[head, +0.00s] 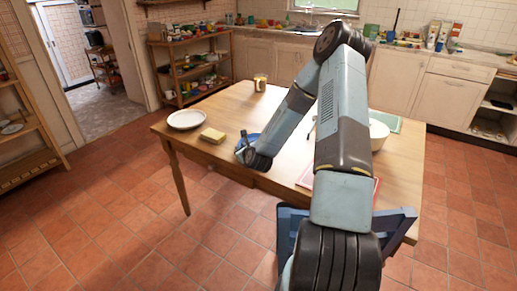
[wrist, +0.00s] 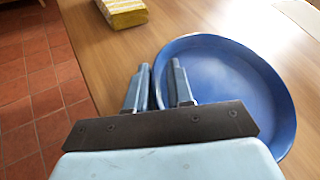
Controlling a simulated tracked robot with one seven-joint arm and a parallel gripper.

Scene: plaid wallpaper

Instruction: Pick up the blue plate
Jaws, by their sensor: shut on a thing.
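The blue plate (wrist: 235,85) fills the right half of the wrist view, a round shallow dish with a raised rim. In the head view only a small part of the blue plate (head: 242,141) shows near the table's front edge, the rest hidden by my arm. My gripper (wrist: 160,65) has one finger on each side of the plate's left rim and is shut on it. In the head view my gripper (head: 243,154) is at the plate's near side. I cannot tell whether the plate touches the table.
The wooden table (head: 222,104) also holds a yellow sponge (head: 212,135), a white plate (head: 186,119), a can (head: 260,83) and a white bowl (head: 379,134) partly behind my arm. A red-edged flat item (head: 306,178) lies at the front.

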